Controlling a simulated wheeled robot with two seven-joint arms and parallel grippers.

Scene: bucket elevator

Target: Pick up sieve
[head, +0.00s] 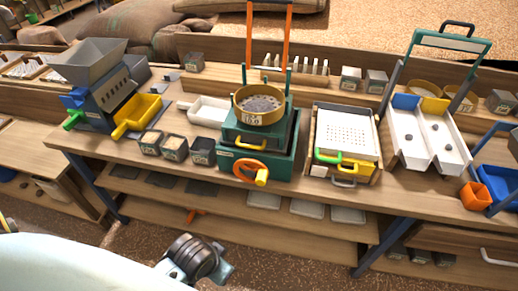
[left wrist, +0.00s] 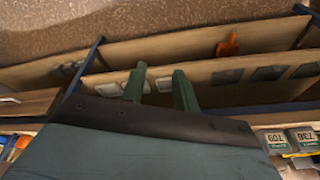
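A round yellow sieve (head: 260,117) with grey mesh and a small label on its front sits on top of a dark green machine (head: 285,150) with an orange crank, mid-bench in the head view. Orange and green uprights rise behind it. Other yellow round rims (head: 462,98) show at the back right, partly hidden. My left gripper (left wrist: 160,78) shows in the left wrist view with its two green fingers apart and nothing between them, over the lower shelves and well away from the sieve. My right gripper is not in view.
A grey hopper machine (head: 92,75) with a yellow scoop (head: 138,113) stands on the left. Small dark sample boxes (head: 175,147) line the front edge of the bench. A white perforated tray (head: 347,133) and a white two-channel tray (head: 408,125) stand right of the machine.

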